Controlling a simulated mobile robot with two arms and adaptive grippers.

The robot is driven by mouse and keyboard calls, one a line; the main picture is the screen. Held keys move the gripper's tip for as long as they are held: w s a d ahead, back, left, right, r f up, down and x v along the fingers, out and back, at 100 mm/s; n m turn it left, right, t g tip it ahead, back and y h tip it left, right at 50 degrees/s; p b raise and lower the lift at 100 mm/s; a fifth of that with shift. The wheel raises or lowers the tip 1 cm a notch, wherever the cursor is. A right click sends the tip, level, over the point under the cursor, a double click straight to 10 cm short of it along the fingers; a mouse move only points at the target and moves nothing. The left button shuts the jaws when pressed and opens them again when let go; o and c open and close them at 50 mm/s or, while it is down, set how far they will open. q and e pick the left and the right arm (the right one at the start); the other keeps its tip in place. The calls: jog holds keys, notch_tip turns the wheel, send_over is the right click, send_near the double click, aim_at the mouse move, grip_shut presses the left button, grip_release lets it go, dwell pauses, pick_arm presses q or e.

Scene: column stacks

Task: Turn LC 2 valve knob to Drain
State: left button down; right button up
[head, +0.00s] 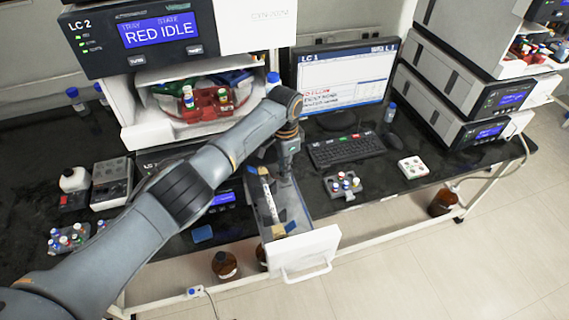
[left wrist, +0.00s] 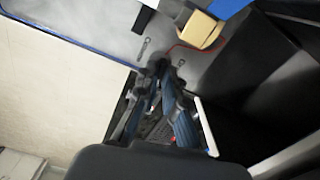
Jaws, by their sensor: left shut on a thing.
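The LC 2 unit (head: 155,30) stands at the upper left, its screen reading RED IDLE. Below it an open drawer with a white front (head: 303,250) and handle sticks out over the table edge. My left gripper (head: 285,178) reaches down into the back right of this drawer. In the left wrist view its fingers (left wrist: 160,75) are close together, shut on a small dark part that I take for the valve knob. The fingers hide most of it, so its pointing direction and any Drain mark cannot be read. My right gripper is not in view.
In the drawer lie a pale column (head: 269,200) and a tan block (left wrist: 200,30). A keyboard (head: 345,149), monitor (head: 345,80) and vial rack (head: 343,186) are to the right. Brown bottles (head: 224,264) stand below the table. My left arm crosses in front of LC 2.

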pick_arm(q)
jog(key=n, duration=0.2)
jog(key=n+p, duration=0.1)
jog(key=shift+d+r+n, duration=0.1)
jog(key=shift+r+n, duration=0.1)
jog(key=shift+n, duration=0.2)
jog(key=shift+w+n, duration=0.1)
jog(key=shift+n, duration=1.6)
jog(key=c, duration=1.5)
grip_release()
jog(key=shift+o, duration=0.2)
jog(key=shift+f, duration=0.1)
notch_tip(320, 180, up, 12)
